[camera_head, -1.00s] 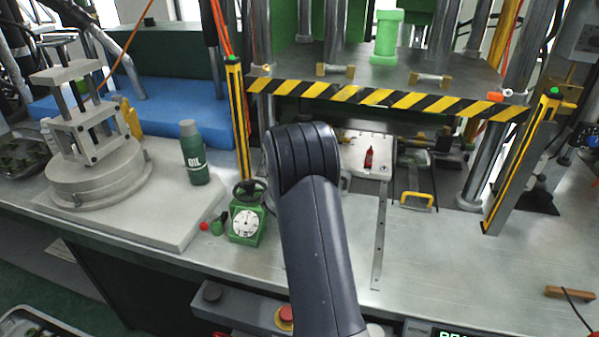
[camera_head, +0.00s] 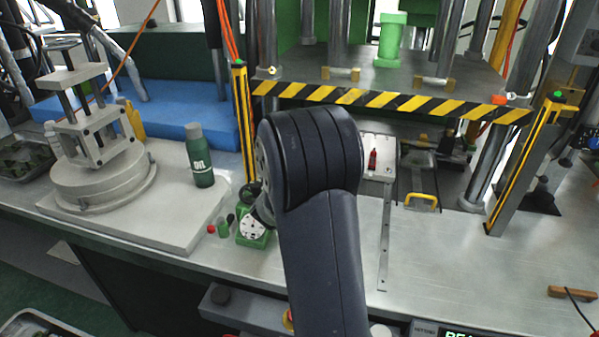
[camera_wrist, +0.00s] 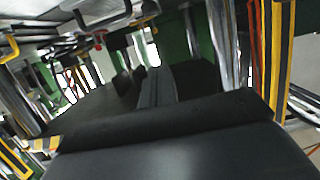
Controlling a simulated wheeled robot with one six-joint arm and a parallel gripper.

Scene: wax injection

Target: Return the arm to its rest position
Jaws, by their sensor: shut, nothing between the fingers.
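My dark arm (camera_head: 325,240) rises from the bottom middle of the head view, and its rounded elbow (camera_head: 310,160) stands in front of the press. A small grey part, seemingly of my wrist, shows just left of the elbow, next to the gauge. My fingers do not show in the head view; the elbow and upper link hide what lies behind them. In the wrist view a large dark surface, probably my own arm, fills the lower middle, and no fingertips can be made out.
The press's striped front edge (camera_head: 390,99) is behind the elbow. A green OIL bottle (camera_head: 200,160) stands left, near a grey fixture (camera_head: 100,170). A green-based gauge (camera_head: 252,228) is close left of my arm.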

